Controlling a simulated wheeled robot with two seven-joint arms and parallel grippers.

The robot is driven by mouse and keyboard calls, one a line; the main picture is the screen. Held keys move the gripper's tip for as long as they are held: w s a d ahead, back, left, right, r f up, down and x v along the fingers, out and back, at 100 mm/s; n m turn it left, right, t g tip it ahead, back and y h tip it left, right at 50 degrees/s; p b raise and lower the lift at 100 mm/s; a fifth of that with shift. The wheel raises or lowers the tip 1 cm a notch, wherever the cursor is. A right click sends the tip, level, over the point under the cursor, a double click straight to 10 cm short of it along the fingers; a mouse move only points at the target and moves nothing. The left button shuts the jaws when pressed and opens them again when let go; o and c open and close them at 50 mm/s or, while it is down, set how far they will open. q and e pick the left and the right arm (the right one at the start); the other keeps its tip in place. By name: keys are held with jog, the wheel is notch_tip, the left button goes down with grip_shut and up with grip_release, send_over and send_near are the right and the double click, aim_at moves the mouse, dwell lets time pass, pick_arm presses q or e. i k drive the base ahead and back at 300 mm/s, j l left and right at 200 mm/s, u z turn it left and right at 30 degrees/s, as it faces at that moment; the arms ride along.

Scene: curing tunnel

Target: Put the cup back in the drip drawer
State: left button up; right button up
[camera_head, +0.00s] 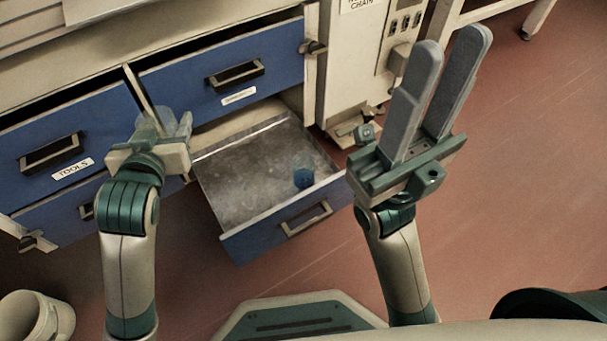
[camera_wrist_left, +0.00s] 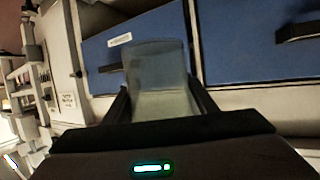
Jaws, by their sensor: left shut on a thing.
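A clear, see-through cup (camera_head: 172,121) is between the fingers of my left gripper (camera_head: 158,128), in front of the blue drawer fronts. The left wrist view shows the cup (camera_wrist_left: 158,72) large between the dark fingers, which are shut on it. An open drawer (camera_head: 238,195) with a grey metal inside and a blue front, likely the drip drawer, lies to the right of and below the left gripper. The cup is outside it. My right gripper (camera_head: 452,55) is empty, its two long grey fingers apart, to the right of the drawer.
A small dark blue object (camera_head: 303,178) lies in the open drawer's right part; the rest of its floor is clear. Closed blue drawers, one labelled TOOLS (camera_head: 73,168), flank and overhang it. A pale bucket (camera_head: 35,318) stands at the lower left. Red floor is free at right.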

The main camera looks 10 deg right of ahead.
aim_at(267, 161)
jog(key=z, duration=1.1)
jog(key=k+j, duration=0.3)
jog(key=k+j+z, duration=0.1)
jog(key=k+j, duration=0.15)
jog(key=j, duration=0.25)
jog(key=i, duration=0.45)
